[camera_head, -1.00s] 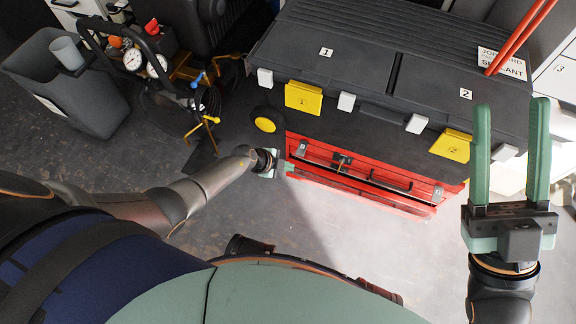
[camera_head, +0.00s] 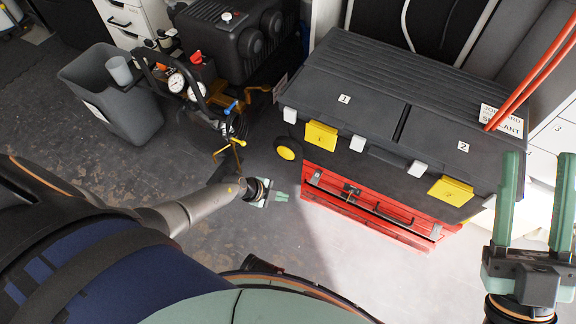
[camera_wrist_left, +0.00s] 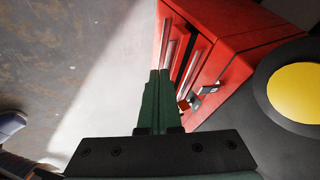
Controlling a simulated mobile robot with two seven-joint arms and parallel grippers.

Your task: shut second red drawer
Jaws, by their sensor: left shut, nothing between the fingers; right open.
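The red drawer cabinet (camera_head: 325,180) stands under the black toolbox. A red drawer front (camera_head: 368,221) low on it stands out slightly, with a shadowed strip above it. In the left wrist view, the red cabinet (camera_wrist_left: 235,62) is seen from its side, with a dark gap behind one drawer front (camera_wrist_left: 172,35). I cannot tell for sure which drawer is the second. My left gripper (camera_head: 284,196) is shut and empty, just left of the cabinet's left corner; its fingers (camera_wrist_left: 158,78) overlap the drawer edge in the wrist view, contact unclear. My right gripper (camera_head: 535,165) is open, empty, at right.
The black toolbox (camera_head: 400,95) with yellow latches overhangs the cabinet. A yellow-hubbed wheel (camera_head: 286,152) is beside its left end. A compressor (camera_head: 200,100) and a grey bin (camera_head: 125,110) stand at left. The floor before the cabinet is clear.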

